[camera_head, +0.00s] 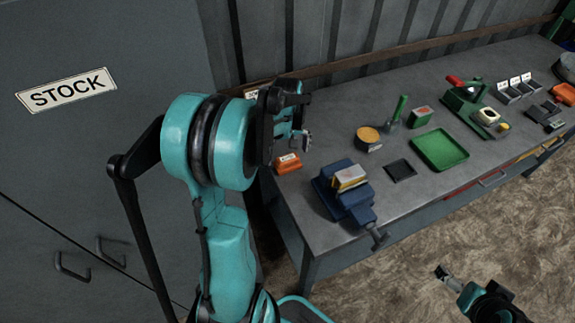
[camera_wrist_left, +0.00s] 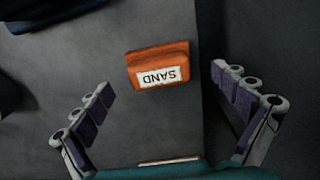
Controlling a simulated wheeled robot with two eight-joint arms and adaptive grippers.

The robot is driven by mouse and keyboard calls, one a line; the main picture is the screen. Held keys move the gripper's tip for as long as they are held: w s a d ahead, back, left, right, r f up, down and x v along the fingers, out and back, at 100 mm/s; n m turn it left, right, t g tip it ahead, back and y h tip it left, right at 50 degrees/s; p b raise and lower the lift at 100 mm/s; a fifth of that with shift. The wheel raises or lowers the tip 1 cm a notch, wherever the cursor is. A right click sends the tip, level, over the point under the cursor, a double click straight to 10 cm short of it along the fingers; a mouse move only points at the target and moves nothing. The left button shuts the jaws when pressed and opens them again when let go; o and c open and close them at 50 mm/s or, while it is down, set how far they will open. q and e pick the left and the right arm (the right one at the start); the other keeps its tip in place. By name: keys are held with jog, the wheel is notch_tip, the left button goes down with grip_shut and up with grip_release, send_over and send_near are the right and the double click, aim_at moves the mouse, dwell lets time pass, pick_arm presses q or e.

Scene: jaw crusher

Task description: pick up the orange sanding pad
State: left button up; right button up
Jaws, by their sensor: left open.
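The orange sanding pad (camera_head: 288,163) lies on the left end of the grey workbench, near its edge. In the left wrist view it is an orange block (camera_wrist_left: 158,54) with a white label reading SAND upside down. My left gripper (camera_head: 300,140) is above and close to the pad in the head view. In the left wrist view its two fingers (camera_wrist_left: 163,81) are spread wide, with the pad beyond and between them, and nothing is held. My right gripper (camera_head: 445,275) is low over the floor at the lower right, small and hard to read.
A blue vise (camera_head: 342,198) holding a light block stands right of the pad on the workbench (camera_head: 310,203). A dark tray (camera_head: 400,170), a green tray (camera_head: 440,150) and a round tan-topped item (camera_head: 369,135) sit farther right. A STOCK cabinet (camera_head: 110,140) is at left.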

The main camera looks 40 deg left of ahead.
aim_at(288, 158)
pick_arm(q)
notch_tip(288, 158, down, 3)
jog(key=shift+f+b, duration=0.1)
jog(key=shift+b, duration=0.35)
jog(key=shift+c, duration=0.3)
pick_arm(e)
jog(key=shift+f, duration=0.75)
pick_arm(q)
jog(key=c, duration=1.3)
jog(key=shift+c, duration=0.2)
notch_tip(288, 158, up, 5)
jog(key=p, duration=0.2)
jog(key=shift+d+p, duration=0.1)
jog(key=shift+p, duration=0.2)
jog(key=w+d+r+p, duration=0.2)
jog(key=d+r, duration=0.4)
jog(key=d, duration=0.5)
jog(key=shift+d+p, duration=0.2)
jog(key=shift+p, duration=0.45)
pick_arm(e)
notch_tip(288, 158, up, 6)
jog(key=shift+f, duration=0.15)
pick_arm(q)
jog(key=shift+r, duration=0.1)
